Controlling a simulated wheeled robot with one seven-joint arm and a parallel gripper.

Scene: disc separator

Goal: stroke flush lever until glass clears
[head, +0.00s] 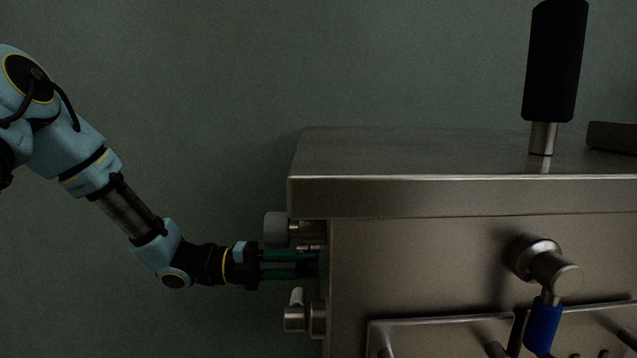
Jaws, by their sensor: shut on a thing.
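A steel machine cabinet (450,250) fills the right side of the head view. My gripper (316,264) is level at the cabinet's left side, with green fingers pointing right. A lever with a blue grip (543,325) hangs down from a round hub on the cabinet front, apart from my gripper. I cannot tell which part is the flush lever. No glass shows clearly in this view.
A grey knob (276,229) sticks out just above my gripper, and a small metal fitting (295,312) sits just below it. A black upright handle (555,62) stands on the cabinet top, with a dark block (612,137) at right. The space left of the cabinet is otherwise open.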

